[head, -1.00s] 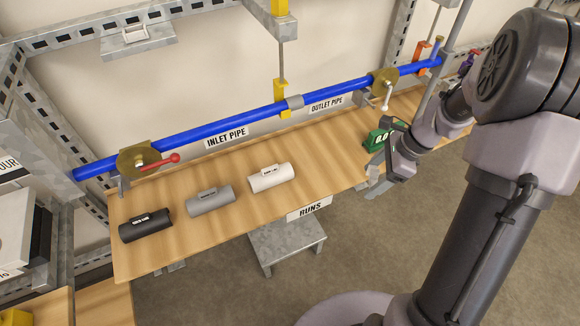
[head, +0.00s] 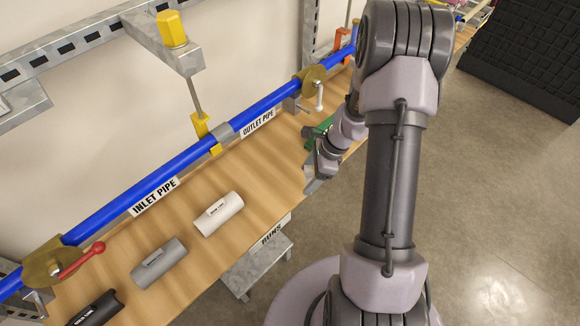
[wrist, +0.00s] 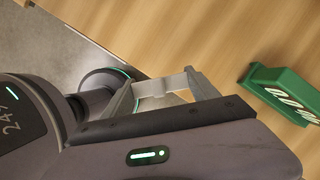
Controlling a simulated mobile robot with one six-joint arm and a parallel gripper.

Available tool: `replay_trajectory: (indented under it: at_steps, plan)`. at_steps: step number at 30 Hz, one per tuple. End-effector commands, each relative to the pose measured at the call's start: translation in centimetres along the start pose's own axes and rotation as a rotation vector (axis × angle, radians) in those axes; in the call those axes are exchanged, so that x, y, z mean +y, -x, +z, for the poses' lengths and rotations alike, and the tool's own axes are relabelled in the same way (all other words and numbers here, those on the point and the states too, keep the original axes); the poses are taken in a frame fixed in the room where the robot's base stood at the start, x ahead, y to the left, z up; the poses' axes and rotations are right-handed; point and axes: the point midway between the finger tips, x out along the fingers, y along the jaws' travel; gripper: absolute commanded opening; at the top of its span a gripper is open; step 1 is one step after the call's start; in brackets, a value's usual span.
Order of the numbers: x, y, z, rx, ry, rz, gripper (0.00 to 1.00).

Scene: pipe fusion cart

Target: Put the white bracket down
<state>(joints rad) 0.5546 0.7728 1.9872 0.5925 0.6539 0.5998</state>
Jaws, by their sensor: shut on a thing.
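My gripper (head: 312,181) is over the front edge of the wooden bench, toward its right end, just in front of a green display box. In the wrist view, its pale fingers reach past the dark gripper body, and a pale grey-white piece, which I take for the white bracket (wrist: 162,87), spans between them. My gripper is shut on it. Only a small part of the bracket shows, and its full shape is hidden. In the head view I cannot separate it from the grey fingers. I cannot tell whether it touches the bench.
The green display box (head: 318,132) stands close by; it is also in the wrist view (wrist: 285,92). A blue pipe (head: 170,187) with valves runs along the back.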

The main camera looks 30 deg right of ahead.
Motion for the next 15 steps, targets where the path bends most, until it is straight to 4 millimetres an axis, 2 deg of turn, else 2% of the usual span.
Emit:
replay_trajectory:
  at_steps: [1,3,6,12,15]
  plan:
    - [-1.6,-0.7,0.5,0.0,0.005,-0.001,0.31]
    - [-3.5,-1.3,1.3,-0.001,0.003,-0.001,0.31]
    - [-5.3,-1.6,2.0,0.0,0.002,-0.001,0.31]
    - [-7.2,-2.1,2.8,0.0,0.001,-0.001,0.31]
    - [-7.0,-4.5,1.7,0.0,-0.001,0.002,0.31]
